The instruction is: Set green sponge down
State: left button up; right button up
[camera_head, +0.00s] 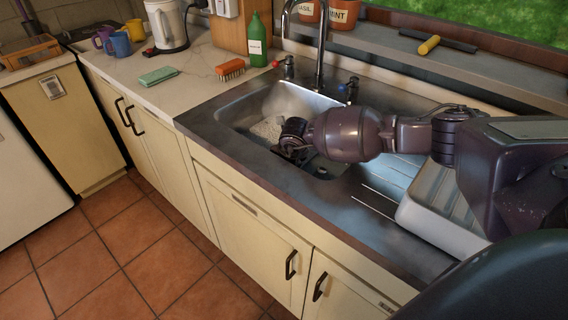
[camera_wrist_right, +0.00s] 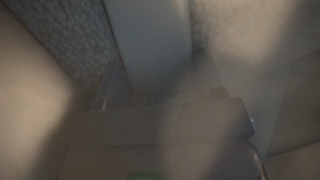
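A green sponge (camera_head: 158,76) lies flat on the pale countertop, left of the sink and apart from any gripper. My right arm reaches in from the right, and its gripper (camera_head: 292,152) is down inside the metal sink (camera_head: 228,138). The arm's wrist hides much of the gripper, so I cannot tell whether its fingers are open or what is between them. The right wrist view is dark and blurred; a pale block-like shape and a small green patch at the bottom edge show there, and I cannot tell what they are. My left gripper is not in view.
A kettle (camera_head: 166,22) and several mugs (camera_head: 121,44) are at the back left. A white dish rack (camera_head: 432,212) is right of the sink. Counter around the sponge is clear.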

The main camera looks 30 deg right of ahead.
jog(key=o, duration=0.4)
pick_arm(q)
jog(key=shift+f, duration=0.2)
pick_arm(e)
jog(key=p+v, duration=0.2)
jog(key=v, duration=0.4)
jog(key=shift+w+r, duration=0.15)
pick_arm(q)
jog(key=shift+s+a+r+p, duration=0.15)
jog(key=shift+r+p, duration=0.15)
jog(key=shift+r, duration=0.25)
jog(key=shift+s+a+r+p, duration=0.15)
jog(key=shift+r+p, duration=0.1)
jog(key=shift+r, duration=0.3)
pick_arm(e)
jog(key=v, duration=0.6)
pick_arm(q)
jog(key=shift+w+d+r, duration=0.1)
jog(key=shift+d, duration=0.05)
